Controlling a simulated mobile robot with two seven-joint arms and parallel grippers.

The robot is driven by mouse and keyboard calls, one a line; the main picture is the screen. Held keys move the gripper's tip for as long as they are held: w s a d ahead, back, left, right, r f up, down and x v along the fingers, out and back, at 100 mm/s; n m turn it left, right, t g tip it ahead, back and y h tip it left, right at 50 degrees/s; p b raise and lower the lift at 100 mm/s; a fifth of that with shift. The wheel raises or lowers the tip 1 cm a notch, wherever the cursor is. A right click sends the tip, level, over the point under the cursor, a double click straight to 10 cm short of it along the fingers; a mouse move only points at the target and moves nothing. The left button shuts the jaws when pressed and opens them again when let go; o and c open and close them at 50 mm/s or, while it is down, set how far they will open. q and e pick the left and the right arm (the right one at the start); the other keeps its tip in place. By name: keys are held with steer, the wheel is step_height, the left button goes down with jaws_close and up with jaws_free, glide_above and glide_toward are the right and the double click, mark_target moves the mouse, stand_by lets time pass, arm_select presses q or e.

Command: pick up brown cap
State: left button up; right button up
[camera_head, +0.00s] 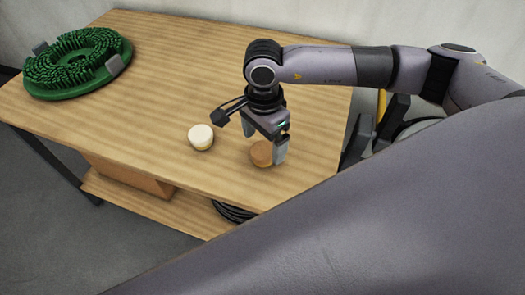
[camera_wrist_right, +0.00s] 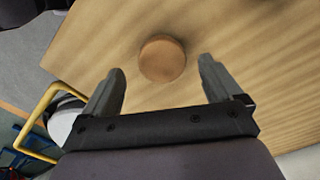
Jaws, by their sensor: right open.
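The brown cap (camera_head: 260,154) is a round piece lying on the wooden table, right of the white cap. In the head view my right gripper (camera_head: 265,145) points down over it, and one finger hides part of the cap's right side. In the right wrist view the brown cap (camera_wrist_right: 162,59) lies just beyond the fingertips, about midway between them. My right gripper (camera_wrist_right: 161,72) is open and empty there. My left gripper is not in view.
A white cap (camera_head: 201,137) lies left of the brown cap. A green brush disc (camera_head: 77,61) lies at the table's far left. The wooden table (camera_head: 165,75) is bare between them. A yellow bar (camera_wrist_right: 38,115) shows beyond the table in the right wrist view.

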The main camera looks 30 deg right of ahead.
mark_target(263, 150)
step_height(263, 150, down, 4)
steer(key=shift+w, duration=0.15)
steer(key=c, duration=1.1)
steer(key=shift+r, duration=0.2)
